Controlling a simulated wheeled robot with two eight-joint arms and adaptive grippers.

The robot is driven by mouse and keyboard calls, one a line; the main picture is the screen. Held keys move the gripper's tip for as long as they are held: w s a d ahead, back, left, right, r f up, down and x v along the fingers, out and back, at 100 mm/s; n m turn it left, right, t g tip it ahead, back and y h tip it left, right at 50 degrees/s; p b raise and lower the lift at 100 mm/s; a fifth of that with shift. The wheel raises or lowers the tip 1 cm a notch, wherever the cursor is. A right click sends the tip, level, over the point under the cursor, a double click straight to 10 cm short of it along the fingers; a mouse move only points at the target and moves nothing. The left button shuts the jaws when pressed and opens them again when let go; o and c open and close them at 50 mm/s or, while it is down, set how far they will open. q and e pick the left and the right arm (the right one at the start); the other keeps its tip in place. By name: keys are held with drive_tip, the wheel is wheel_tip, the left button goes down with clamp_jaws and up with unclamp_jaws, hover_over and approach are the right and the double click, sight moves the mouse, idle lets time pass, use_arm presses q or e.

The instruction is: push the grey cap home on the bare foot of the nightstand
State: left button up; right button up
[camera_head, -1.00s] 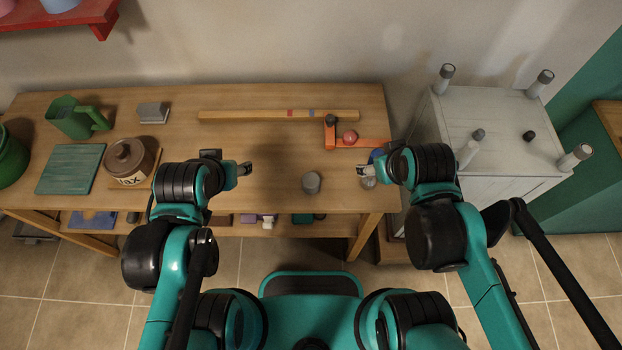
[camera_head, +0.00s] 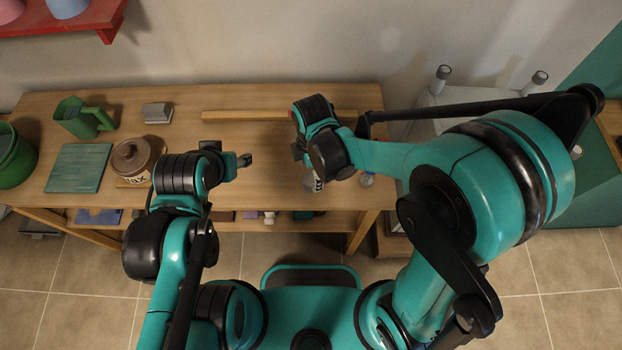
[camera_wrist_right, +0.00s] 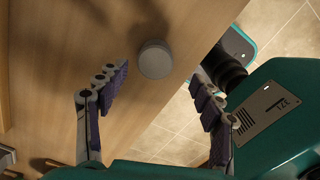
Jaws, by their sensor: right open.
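The grey cap (camera_wrist_right: 155,59) shows in the right wrist view as a pale round disc on the wooden table. In the head view my right arm hides it. My right gripper (camera_wrist_right: 158,77) is open and empty, its two fingers spread with the cap just beyond and between their tips; it also shows small in the head view (camera_head: 297,151). The pale upturned nightstand (camera_head: 432,98) stands at the right. Two far feet with grey tips (camera_head: 441,76) (camera_head: 538,81) show; my arm covers most of the rest, and I cannot see the bare foot. My left gripper (camera_head: 244,160) hovers over the table, empty.
On the table's left are a green watering can (camera_head: 82,118), a teal board (camera_head: 78,168), a brown jar (camera_head: 132,158) and a grey block (camera_head: 157,113). A wooden bar (camera_head: 240,116) lies at the back.

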sight(311, 178)
drive_tip(key=f, duration=0.2)
drive_tip(key=f+b, duration=0.1)
drive_tip(key=f, duration=0.1)
drive_tip(key=f+b, duration=0.1)
drive_tip(key=f, duration=0.1)
drive_tip(key=shift+w+a+f, duration=0.1)
drive_tip(key=shift+w, duration=0.3)
drive_tip(key=c, duration=1)
